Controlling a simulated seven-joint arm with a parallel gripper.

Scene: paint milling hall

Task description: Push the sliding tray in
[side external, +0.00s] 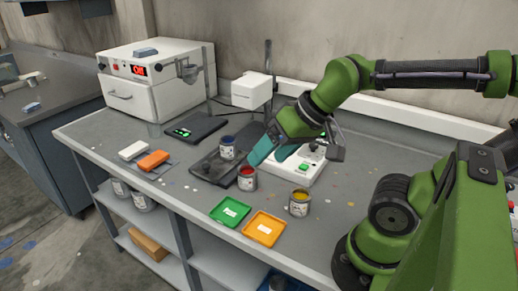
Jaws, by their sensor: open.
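A dark flat tray (208,168), which looks like the sliding tray, lies below and in front of a white head on a stand (252,91). A can with a blue top (227,147) stands on it. How far the tray is out I cannot tell. My gripper (273,153), with teal fingers, is open, pointing down just right of the tray. It is above and behind a can with a red top (247,180). No contact with the tray can be made out. My gripper partly hides a white device with a green button (303,169).
A can with a yellow top (299,204) and green (230,211) and orange (264,229) trays are near the front edge. A black scale (195,128), an orange block (153,160) and a white block (132,150) are left. A white oven-like box (157,80) stands behind.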

